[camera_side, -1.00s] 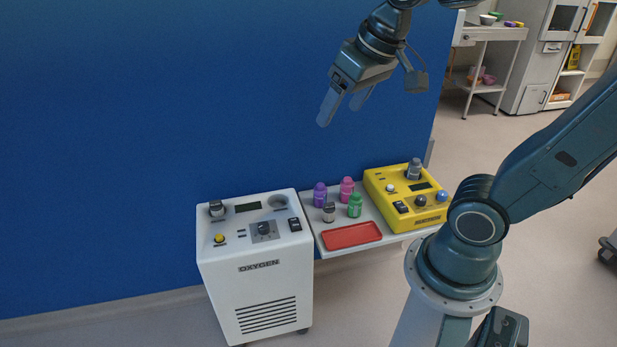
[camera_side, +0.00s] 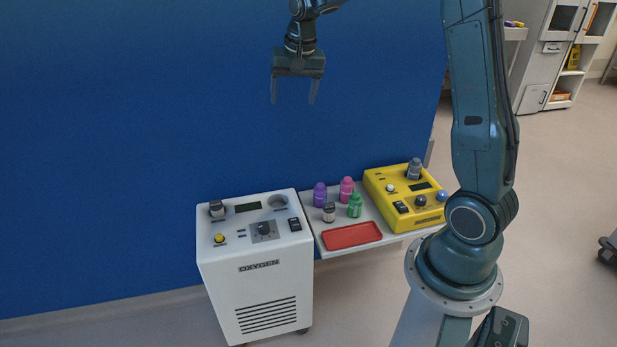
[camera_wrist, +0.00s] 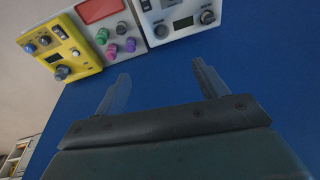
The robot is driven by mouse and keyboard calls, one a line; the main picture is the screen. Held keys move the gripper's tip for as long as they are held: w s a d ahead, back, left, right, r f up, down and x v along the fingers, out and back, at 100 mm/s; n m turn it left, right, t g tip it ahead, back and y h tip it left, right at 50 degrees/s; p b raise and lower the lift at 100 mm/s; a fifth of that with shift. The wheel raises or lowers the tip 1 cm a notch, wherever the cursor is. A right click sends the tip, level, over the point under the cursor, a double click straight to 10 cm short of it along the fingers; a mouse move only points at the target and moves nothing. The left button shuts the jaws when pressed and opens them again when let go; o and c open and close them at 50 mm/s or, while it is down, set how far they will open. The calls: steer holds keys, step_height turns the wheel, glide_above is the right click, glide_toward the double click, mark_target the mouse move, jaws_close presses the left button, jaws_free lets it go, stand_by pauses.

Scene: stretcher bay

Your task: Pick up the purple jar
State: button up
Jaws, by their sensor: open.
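The purple jar (camera_side: 320,195) stands upright at the back left of a small white shelf, close to the oxygen machine. A pink jar (camera_side: 346,189) stands to its right, and a dark-capped jar (camera_side: 329,212) stands just in front of it. My gripper (camera_side: 293,101) is open and empty, pointing down high above the shelf and a little to the left of the jar. In the wrist view, my gripper (camera_wrist: 160,90) has its fingers apart.
A green jar (camera_side: 355,205) and a red tray (camera_side: 351,235) share the white shelf (camera_side: 322,247). The white oxygen machine (camera_side: 258,287) stands at the left, and a yellow device (camera_side: 384,203) sits at the right. A blue wall (camera_side: 130,150) rises behind.

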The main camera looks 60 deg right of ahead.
steer(key=w+d+f+m, duration=0.3)
steer(key=w+d+f, duration=0.1)
steer(key=d+f, duration=0.3)
steer(key=m+g+y, duration=0.1)
steer(key=m+g, duration=0.1)
steer(key=m, duration=0.3)
glide_above(321, 184)
step_height(321, 184, down, 23)
steer(key=shift+w+a, duration=0.1)
steer(key=shift+a, duration=0.1)
steer(key=shift+f, duration=0.15)
steer(key=shift+f, duration=4.2)
steer(key=shift+f, duration=0.15)
steer(key=shift+f, duration=2.45)
